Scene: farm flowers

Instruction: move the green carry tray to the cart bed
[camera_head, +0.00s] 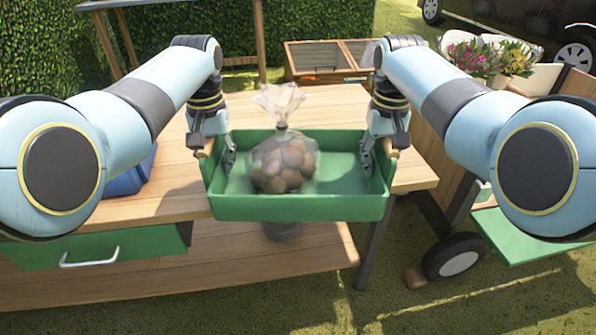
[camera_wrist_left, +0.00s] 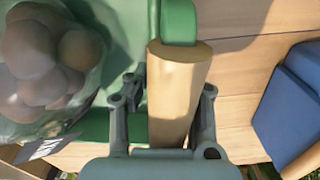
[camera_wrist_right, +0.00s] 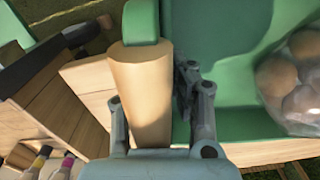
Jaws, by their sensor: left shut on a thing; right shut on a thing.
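The green carry tray (camera_head: 300,208) is held level between my two grippers, over the front edge of the wooden table. A clear bag of round brown produce (camera_head: 283,165) stands in it, tied at the top. My left gripper (camera_head: 212,153) is shut on the tray's left wooden handle, which shows close up in the left wrist view (camera_wrist_left: 178,90). My right gripper (camera_head: 388,152) is shut on the right wooden handle, seen in the right wrist view (camera_wrist_right: 140,95). The cart (camera_head: 455,190) stands at the right, partly hidden by my right arm; its bed is mostly hidden.
The wooden table (camera_head: 180,190) has a green drawer and a lower shelf. A blue container (camera_head: 130,178) sits on it at the left. A cart wheel (camera_head: 453,257) and green panel (camera_head: 520,235) are at the lower right. Flowers (camera_head: 490,58) stand at the back right.

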